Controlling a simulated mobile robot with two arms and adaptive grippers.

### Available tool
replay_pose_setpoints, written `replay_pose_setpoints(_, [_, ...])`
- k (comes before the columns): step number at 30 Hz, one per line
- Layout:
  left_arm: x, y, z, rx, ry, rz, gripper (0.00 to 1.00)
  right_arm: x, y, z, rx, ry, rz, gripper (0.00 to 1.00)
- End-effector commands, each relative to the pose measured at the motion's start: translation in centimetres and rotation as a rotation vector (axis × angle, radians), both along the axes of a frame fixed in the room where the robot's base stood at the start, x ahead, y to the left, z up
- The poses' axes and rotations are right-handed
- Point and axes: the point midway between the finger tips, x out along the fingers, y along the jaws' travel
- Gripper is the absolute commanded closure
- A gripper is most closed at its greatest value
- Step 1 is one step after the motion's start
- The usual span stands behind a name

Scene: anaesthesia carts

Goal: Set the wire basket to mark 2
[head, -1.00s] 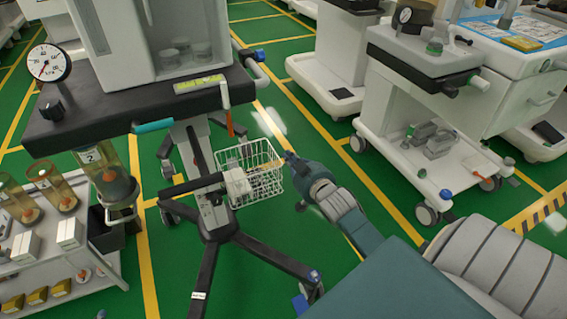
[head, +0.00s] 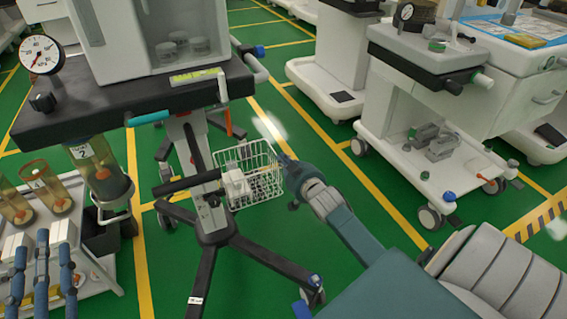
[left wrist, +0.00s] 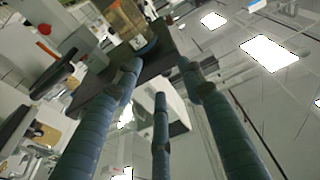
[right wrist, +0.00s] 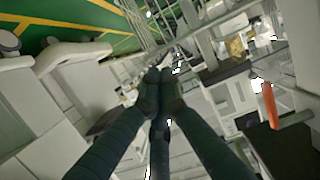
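The white wire basket (head: 262,190) hangs at the pole of the black-legged stand, with a white box (head: 235,182) and other small items in it. My right gripper (head: 284,160) is at the basket's right upper rim. In the right wrist view its fingertips (right wrist: 163,76) are together by the wires, seemingly closed on the thin rim, though the contact is small to see. My left gripper (head: 42,262) is low at the left, in front of the small cart; its spread fingers (left wrist: 160,85) hold nothing. A canister (head: 88,165) bears a label "2"; no other mark 2 is readable.
The stand's black legs (head: 265,262) spread over the green floor below the basket. A white cart (head: 415,165) stands at the right. The black shelf (head: 130,100) overhangs at upper left. A low cart with canisters (head: 95,283) is at lower left.

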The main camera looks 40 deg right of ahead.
Motion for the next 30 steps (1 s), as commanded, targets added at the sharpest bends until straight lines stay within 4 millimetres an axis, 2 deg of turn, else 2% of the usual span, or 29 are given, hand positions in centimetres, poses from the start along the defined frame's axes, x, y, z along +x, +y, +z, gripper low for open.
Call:
replay_pose_setpoints(6, [-0.2, -0.1, 1.0, -0.012, -0.043, -0.002, 0.60, 0.0, 0.0, -0.4, 0.000, 0.000, 0.000, 1.00])
replay_pose_setpoints(17, [-0.3, -0.1, 1.3, -0.016, -0.060, -0.003, 0.60, 0.0, 0.0, -0.7, 0.000, 0.001, 0.000, 1.00])
replay_pose_setpoints(22, [-1.5, -0.3, 4.6, -0.060, -0.218, -0.013, 0.60, 0.0, 0.0, -2.5, 0.001, 0.002, -0.001, 1.00])
replay_pose_setpoints(27, [-3.7, -0.1, 8.3, -0.113, -0.404, -0.024, 0.60, -0.1, 0.0, -4.7, 0.004, 0.008, -0.002, 1.00])
replay_pose_setpoints(30, [-4.9, 0.0, 9.8, -0.135, -0.481, -0.028, 0.60, -0.2, 0.0, -5.6, 0.004, 0.012, -0.003, 1.00])
